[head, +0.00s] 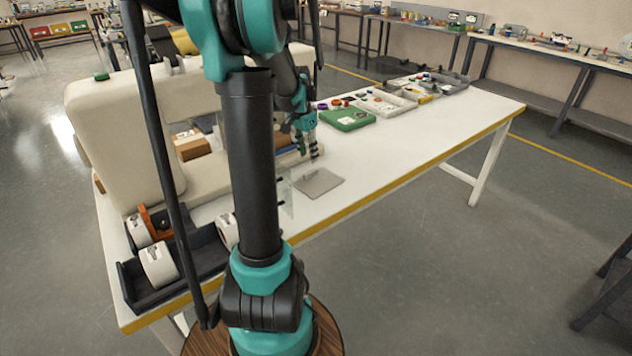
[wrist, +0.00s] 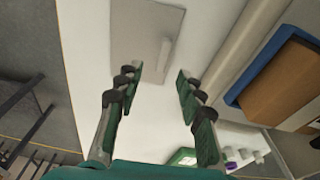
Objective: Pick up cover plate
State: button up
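The cover plate is a flat grey square (head: 320,183) lying on the white table, with a light raised bar on it. In the wrist view the plate (wrist: 132,33) is at the top, beyond the fingertips, with its bar (wrist: 165,52) nearly in line with the gap between the fingers. My gripper (head: 312,153) is above the table near the plate's far side. In the wrist view my gripper (wrist: 159,78) is open, its fingers wide apart with nothing between them. The gripper does not appear to touch the plate.
A large cream machine (head: 110,140) stands left of the plate. A dark tray (head: 190,272) with white rolls is at the table's near left end. A green box (head: 345,118) and parts trays (head: 385,103) stand farther back. The table's right side is clear.

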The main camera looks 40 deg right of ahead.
aim_at(311, 171)
jog(key=f, duration=0.2)
jog(key=shift+d+f, duration=0.25)
jog(key=shift+f, duration=0.15)
jog(key=shift+w+d+f, duration=0.1)
jog(key=shift+d+f, duration=0.05)
jog(key=shift+f, duration=0.7)
jog(key=shift+w+d+f, duration=0.1)
jog(key=shift+d+f, duration=0.1)
jog(key=shift+f, duration=0.7)
jog(key=shift+w+d+f, duration=0.1)
jog(key=shift+d+f, duration=0.05)
jog(key=shift+f, duration=0.7)
grip_shut()
